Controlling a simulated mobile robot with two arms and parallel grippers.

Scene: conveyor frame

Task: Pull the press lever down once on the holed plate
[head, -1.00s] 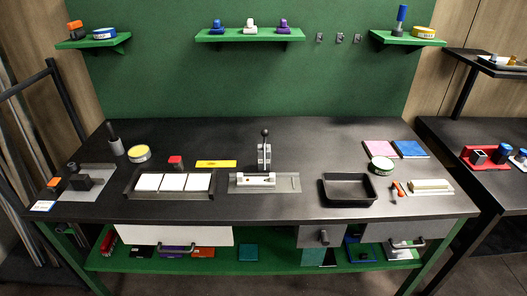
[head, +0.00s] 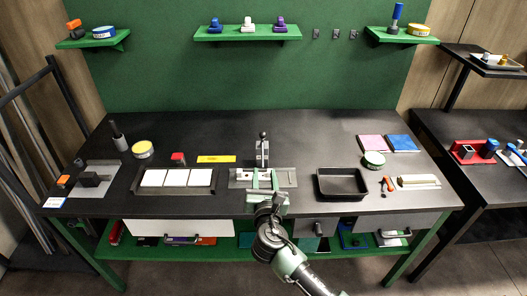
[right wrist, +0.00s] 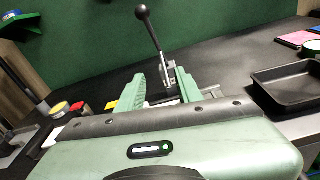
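The press (head: 263,158) stands mid-table with its lever (head: 263,136) upright, topped by a black ball knob. In the right wrist view the lever (right wrist: 148,28) leans up to the left, its knob above the fingers. The light plate (head: 242,174) lies on the press's grey base, partly hidden by my right gripper; its holes are too small to make out. My right gripper (head: 262,179) is in front of the press, low over the base. In the right wrist view its green fingers (right wrist: 163,84) are apart and empty. My left gripper is out of view.
A tray with white tiles (head: 136,190) lies left of the press, with a yellow block (head: 216,159) behind. An empty black bin (head: 342,196) stands to the right. Shelves (head: 247,36) hang on the green wall. The table behind the press is clear.

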